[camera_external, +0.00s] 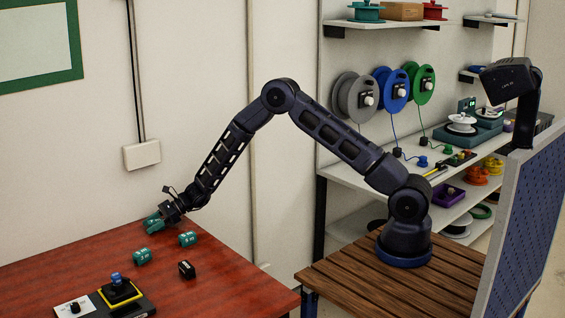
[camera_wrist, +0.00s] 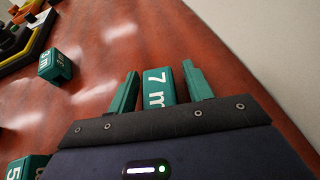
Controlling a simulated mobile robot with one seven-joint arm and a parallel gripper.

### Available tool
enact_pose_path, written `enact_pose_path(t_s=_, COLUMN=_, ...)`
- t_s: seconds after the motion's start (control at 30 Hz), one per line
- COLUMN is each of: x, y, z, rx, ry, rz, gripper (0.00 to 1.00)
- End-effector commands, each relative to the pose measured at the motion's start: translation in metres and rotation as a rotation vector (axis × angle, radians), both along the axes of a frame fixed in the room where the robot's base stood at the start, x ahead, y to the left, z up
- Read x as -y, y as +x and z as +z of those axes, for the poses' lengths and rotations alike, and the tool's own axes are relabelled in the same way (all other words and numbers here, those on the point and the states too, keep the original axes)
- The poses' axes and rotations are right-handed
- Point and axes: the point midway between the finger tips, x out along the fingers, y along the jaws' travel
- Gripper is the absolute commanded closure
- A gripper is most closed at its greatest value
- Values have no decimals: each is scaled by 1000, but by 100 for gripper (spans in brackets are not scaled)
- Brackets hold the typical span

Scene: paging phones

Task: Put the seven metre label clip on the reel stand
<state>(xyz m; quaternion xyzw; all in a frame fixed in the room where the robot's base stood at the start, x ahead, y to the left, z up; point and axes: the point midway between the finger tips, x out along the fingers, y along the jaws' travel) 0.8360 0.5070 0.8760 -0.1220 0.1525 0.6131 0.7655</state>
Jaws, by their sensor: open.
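The seven metre label clip (camera_wrist: 158,88) is a teal block with white "7 m" lettering. It lies on the red table between the two teal fingers of my gripper (camera_wrist: 160,85) in the wrist view. The fingers are open, one on each side, with a narrow gap showing at the right. In the external view my gripper (camera_external: 163,221) is low over the table's back edge, at the teal clip (camera_external: 151,224). A dark base with a yellow-edged top and blue knob (camera_external: 119,289) stands at the table's front; I cannot tell whether it is the reel stand.
Two other teal clips (camera_external: 187,239) (camera_external: 141,257) and a small black block (camera_external: 187,270) lie nearby. A white card (camera_external: 75,307) is at the front. The wall rises behind the table. Shelves with cable reels (camera_external: 391,90) stand at the right.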

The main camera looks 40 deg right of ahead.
Motion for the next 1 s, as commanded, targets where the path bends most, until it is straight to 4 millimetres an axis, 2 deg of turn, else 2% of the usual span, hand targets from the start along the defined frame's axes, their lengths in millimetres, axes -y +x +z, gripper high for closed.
enact_pose_path(t_s=0.53, x=81, y=-11, z=38, rx=0, ry=0, rz=0, gripper=50)
enact_pose_path(t_s=0.73, x=95, y=-15, z=44, rx=0, ry=0, rz=1, gripper=50)
enact_pose_path(t_s=1.0, x=98, y=-16, z=47, rx=5, ry=-1, rz=4, gripper=50)
